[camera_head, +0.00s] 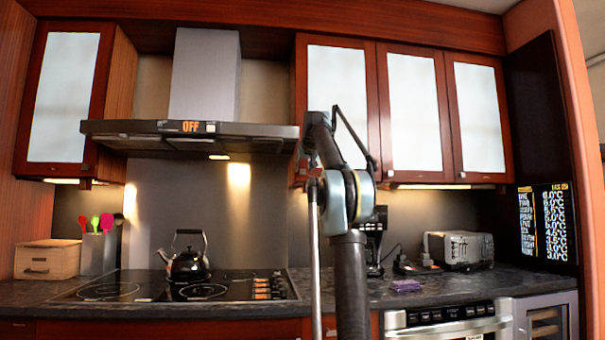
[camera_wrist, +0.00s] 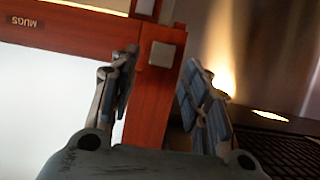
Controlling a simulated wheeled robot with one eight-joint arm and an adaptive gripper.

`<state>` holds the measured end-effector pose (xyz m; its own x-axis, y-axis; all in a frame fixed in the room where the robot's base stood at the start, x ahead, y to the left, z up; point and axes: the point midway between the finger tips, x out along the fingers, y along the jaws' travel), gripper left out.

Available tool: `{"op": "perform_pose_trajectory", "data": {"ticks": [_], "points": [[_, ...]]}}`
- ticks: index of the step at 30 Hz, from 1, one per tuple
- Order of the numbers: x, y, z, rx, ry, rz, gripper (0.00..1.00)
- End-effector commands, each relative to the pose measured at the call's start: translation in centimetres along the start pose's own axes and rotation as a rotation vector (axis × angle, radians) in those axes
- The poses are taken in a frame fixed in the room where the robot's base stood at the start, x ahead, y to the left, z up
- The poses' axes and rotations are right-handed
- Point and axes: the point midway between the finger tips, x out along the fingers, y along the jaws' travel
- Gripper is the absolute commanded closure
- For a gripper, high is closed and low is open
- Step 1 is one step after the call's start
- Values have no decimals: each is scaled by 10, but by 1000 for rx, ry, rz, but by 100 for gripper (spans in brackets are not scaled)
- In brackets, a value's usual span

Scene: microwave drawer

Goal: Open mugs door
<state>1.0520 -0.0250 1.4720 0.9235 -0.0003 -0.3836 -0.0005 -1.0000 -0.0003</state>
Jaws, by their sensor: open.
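The mugs door is the reddish wood cabinet door with a frosted pane (camera_head: 337,78), just right of the range hood. In the wrist view, the picture is upside down and the door (camera_wrist: 55,100) bears a dark label reading MUGS (camera_wrist: 25,22). A square metal knob (camera_wrist: 162,53) sits at the door's corner. My gripper (camera_wrist: 160,62) is open, with one finger on each side of the knob in the picture. The gap in depth to the knob cannot be told. In the head view my arm covers the door's lower left part and hides the knob.
The range hood (camera_head: 190,135) stands left of the door. Two more frosted doors (camera_head: 413,112) hang to its right. Below are a stovetop (camera_head: 130,289) with a black kettle (camera_head: 187,262), and a toaster (camera_head: 467,249) on the dark counter. The space before the cabinets is free.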

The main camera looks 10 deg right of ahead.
Motion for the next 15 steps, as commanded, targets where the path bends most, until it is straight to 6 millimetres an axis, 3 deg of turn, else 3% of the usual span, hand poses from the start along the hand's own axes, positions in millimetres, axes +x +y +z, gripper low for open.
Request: {"op": "perform_pose_trajectory", "data": {"ticks": [6,15], "points": [[24,0,0,-1,0,0,57],[33,0,0,-1,0,0,57]]}}
